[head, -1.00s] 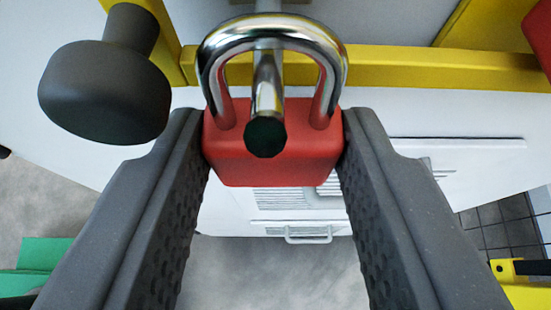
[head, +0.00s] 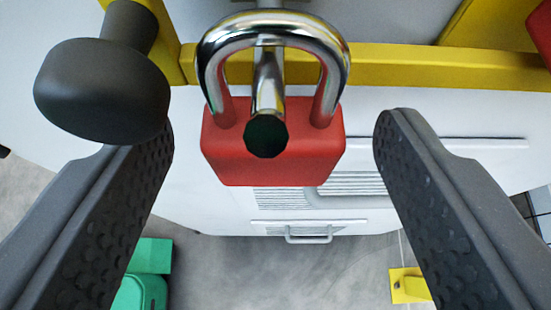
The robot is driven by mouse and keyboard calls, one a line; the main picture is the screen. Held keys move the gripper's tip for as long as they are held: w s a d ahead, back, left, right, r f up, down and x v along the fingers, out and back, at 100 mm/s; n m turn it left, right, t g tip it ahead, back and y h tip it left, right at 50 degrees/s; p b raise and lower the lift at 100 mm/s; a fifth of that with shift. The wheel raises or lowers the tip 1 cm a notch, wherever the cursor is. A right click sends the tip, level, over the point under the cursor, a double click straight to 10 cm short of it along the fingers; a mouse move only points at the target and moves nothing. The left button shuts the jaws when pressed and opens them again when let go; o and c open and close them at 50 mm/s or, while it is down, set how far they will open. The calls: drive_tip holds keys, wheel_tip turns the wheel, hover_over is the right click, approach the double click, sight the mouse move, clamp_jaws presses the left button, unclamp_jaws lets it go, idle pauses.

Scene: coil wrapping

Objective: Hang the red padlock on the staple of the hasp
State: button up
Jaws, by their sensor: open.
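The red padlock (head: 225,158) is at the centre of the head view, its body below and its silver shackle (head: 215,50) arching on top. A metal staple (head: 268,80) with a dark round end passes through the shackle loop, so the padlock hangs around it. My gripper (head: 275,125) is open, with one dark finger on each side of the padlock. A clear gap shows between each finger and the red body. The rear of the shackle's contact with the staple is partly hidden.
A dark knob (head: 100,90) stands at the upper left, close to my left finger and overlapping it in view. A yellow frame bar (head: 400,67) runs behind the padlock. A white cabinet with a handle (head: 308,237) lies beyond. Green (head: 150,257) and yellow (head: 408,284) objects are below.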

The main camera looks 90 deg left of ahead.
drive_tip(key=p+v, duration=0.3)
drive_tip(key=v, duration=1.1)
drive_tip(key=s+d+r+m+t+h+p, duration=0.1)
drive_tip(key=s+r+m+t+h+p, duration=0.2)
drive_tip(key=r, duration=1.3)
drive_tip(key=s+d+r+m+t+h+p, duration=0.2)
drive_tip(key=r+m+t, duration=0.5)
drive_tip(key=r, duration=0.8)
drive_tip(key=s+d+r+m+t+h+p, duration=0.2)
drive_tip(key=s+r+m+t+h+p, duration=0.2)
drive_tip(key=r, duration=1.2)
drive_tip(key=s+m+t+h, duration=0.1)
drive_tip(key=s+m+h, duration=0.1)
drive_tip(key=m+h, duration=0.1)
drive_tip(key=shift+d+r+m, duration=0.2)
drive_tip(key=shift+r+m, duration=0.1)
drive_tip(key=shift+r, duration=0.05)
